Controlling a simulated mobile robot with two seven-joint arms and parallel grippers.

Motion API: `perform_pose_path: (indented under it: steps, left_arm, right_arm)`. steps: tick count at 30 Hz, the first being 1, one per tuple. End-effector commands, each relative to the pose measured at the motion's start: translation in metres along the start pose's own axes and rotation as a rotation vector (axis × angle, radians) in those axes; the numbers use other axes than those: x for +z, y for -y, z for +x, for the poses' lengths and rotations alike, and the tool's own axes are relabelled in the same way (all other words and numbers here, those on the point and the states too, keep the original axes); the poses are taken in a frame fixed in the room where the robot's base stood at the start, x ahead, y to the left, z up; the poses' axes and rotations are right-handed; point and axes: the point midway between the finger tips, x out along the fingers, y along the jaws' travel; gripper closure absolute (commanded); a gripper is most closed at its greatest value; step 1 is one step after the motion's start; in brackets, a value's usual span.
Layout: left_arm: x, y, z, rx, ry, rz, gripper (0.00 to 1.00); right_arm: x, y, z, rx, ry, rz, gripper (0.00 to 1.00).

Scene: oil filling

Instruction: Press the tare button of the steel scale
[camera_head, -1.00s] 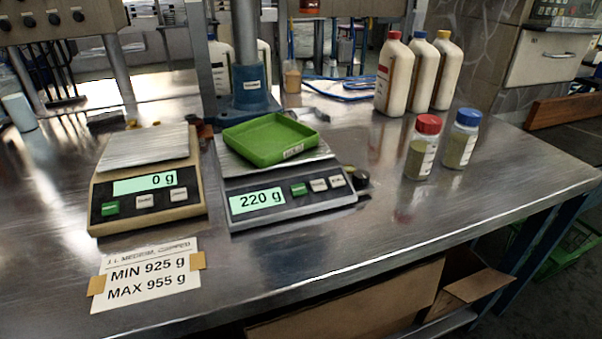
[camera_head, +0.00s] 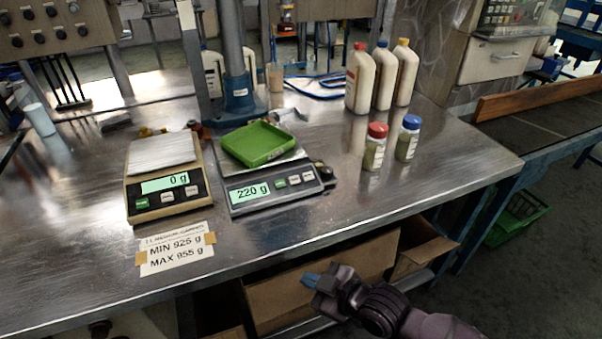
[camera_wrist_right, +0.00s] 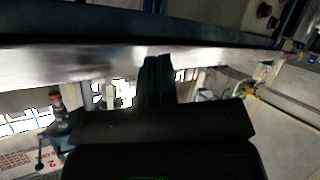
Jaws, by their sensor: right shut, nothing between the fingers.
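The steel scale (camera_head: 272,192) stands on the metal bench in the head view, grey-bodied, its display reading 220 g. A green tray (camera_head: 258,144) sits on its pan. My left gripper is not in view.
A beige scale (camera_head: 165,180) reading 0 g stands left of the steel one, with a MIN 925 g / MAX 955 g card (camera_head: 176,249) before it. Red-capped (camera_head: 374,150) and blue-capped (camera_head: 407,142) jars stand to the right. Cardboard boxes (camera_head: 325,290) are under the bench.

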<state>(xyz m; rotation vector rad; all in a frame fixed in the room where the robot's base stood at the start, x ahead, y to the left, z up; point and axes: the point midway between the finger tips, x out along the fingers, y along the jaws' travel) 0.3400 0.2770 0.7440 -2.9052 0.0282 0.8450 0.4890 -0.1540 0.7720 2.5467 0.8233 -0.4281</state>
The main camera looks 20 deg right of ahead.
Motion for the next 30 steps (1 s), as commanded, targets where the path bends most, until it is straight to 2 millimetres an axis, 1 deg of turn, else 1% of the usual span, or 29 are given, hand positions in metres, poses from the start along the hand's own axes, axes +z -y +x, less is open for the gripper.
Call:
perform_pose_path:
  steps: [1,9,10,14,17,21,24,27,30]
  left_arm:
    - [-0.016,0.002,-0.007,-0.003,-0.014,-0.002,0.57]
    - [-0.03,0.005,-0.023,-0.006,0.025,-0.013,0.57]
    - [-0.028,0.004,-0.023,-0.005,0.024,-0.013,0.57]
    - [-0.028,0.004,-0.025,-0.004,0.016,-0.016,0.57]
    - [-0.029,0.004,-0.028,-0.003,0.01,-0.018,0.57]
    - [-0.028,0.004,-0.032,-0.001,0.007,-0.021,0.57]
    - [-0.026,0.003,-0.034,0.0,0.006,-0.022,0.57]
    - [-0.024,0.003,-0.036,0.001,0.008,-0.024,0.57]
    - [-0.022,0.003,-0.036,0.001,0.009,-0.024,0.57]
  right_arm:
    - [-0.027,-0.014,0.0,-0.007,-0.019,-0.054,1.0]
    - [-0.081,-0.049,0.013,-0.091,0.005,-0.264,1.0]
    - [-0.084,-0.054,0.018,-0.097,0.002,-0.292,1.0]
    - [-0.104,-0.081,0.029,-0.113,-0.006,-0.403,1.0]
    - [-0.122,-0.108,0.036,-0.116,-0.005,-0.491,1.0]
    - [-0.146,-0.148,0.041,-0.11,0.004,-0.601,1.0]
    - [-0.159,-0.173,0.042,-0.103,0.014,-0.659,1.0]
    - [-0.167,-0.191,0.043,-0.095,0.021,-0.697,1.0]
    - [-0.171,-0.2,0.043,-0.091,0.027,-0.717,1.0]
